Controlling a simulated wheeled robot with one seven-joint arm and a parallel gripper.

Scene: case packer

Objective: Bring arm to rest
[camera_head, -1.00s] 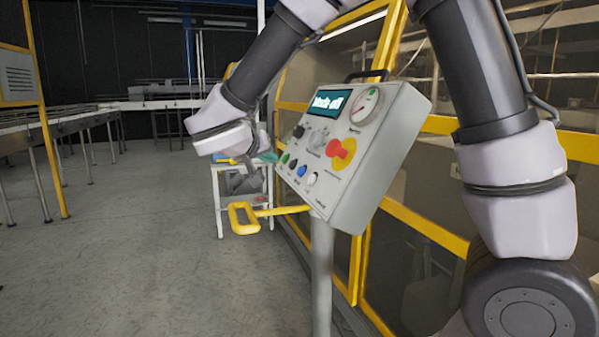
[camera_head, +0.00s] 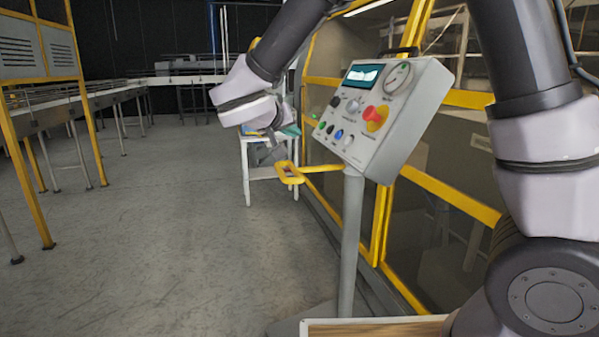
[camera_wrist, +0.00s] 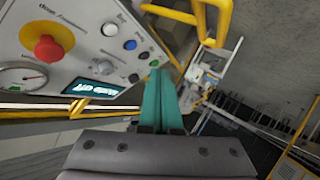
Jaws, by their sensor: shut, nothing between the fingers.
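My arm is bent in front of the control panel (camera_head: 385,115) in the head view. My gripper (camera_wrist: 162,75) shows in the wrist view as two teal fingers pressed together, with nothing between them. In the head view its teal fingertips (camera_head: 290,130) show only in part beside the panel's left edge; my wrist hides the rest. The grey panel is tilted on a post, with a red knob on yellow (camera_head: 376,116), a dial, a small lit screen and several buttons. In the wrist view the panel (camera_wrist: 75,45) lies to the left of the fingers. I cannot tell the exact gap.
A yellow handle (camera_head: 290,174) sticks out left of the panel post (camera_head: 350,240). A yellow-framed machine enclosure (camera_head: 450,205) stands behind and to the right. A small white table (camera_head: 262,172) stands beyond. Conveyors (camera_head: 75,100) run at the left. The floor between is clear.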

